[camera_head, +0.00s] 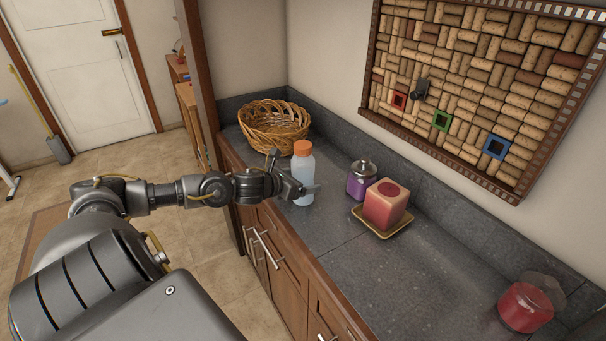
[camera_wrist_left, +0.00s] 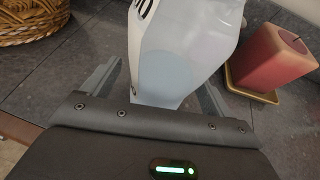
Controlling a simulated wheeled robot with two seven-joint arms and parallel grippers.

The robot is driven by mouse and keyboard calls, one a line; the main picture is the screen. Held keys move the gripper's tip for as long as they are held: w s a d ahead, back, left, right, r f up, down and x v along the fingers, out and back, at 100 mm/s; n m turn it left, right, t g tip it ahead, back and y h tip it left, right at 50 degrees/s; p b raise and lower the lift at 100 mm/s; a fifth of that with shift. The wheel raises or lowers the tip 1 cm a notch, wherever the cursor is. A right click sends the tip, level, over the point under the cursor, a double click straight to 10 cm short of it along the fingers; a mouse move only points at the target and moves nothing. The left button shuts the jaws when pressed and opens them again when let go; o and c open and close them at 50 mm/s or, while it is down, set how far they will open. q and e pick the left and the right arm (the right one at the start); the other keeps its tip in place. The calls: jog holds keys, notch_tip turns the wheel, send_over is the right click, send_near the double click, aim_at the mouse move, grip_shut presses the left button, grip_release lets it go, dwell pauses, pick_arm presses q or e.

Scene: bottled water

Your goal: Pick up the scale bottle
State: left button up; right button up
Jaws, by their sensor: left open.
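The scale bottle (camera_head: 303,172) is a translucent pale bottle with an orange cap, standing upright on the dark grey counter. My left gripper (camera_head: 300,190) reaches in from the left at the bottle's lower half. In the left wrist view the bottle (camera_wrist_left: 180,55) fills the space between the two fingers of the left gripper (camera_wrist_left: 158,85), which are open on either side of it. I cannot tell whether either finger touches the bottle. Its cap is out of frame there. My right gripper is not in view.
A wicker basket (camera_head: 273,127) stands behind the bottle, also in the left wrist view (camera_wrist_left: 30,20). Right of the bottle are a purple jar (camera_head: 361,182) and a red candle (camera_head: 387,203) on a yellow dish (camera_head: 383,230). A red jar (camera_head: 526,306) stands far right. Counter (camera_head: 400,285) between is clear.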

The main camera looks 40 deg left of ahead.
pick_arm(q)
jog(key=shift+w+d+f, duration=0.1)
jog(key=shift+w+f, duration=0.05)
jog(key=shift+w, duration=0.1)
jog(key=c, duration=1.5)
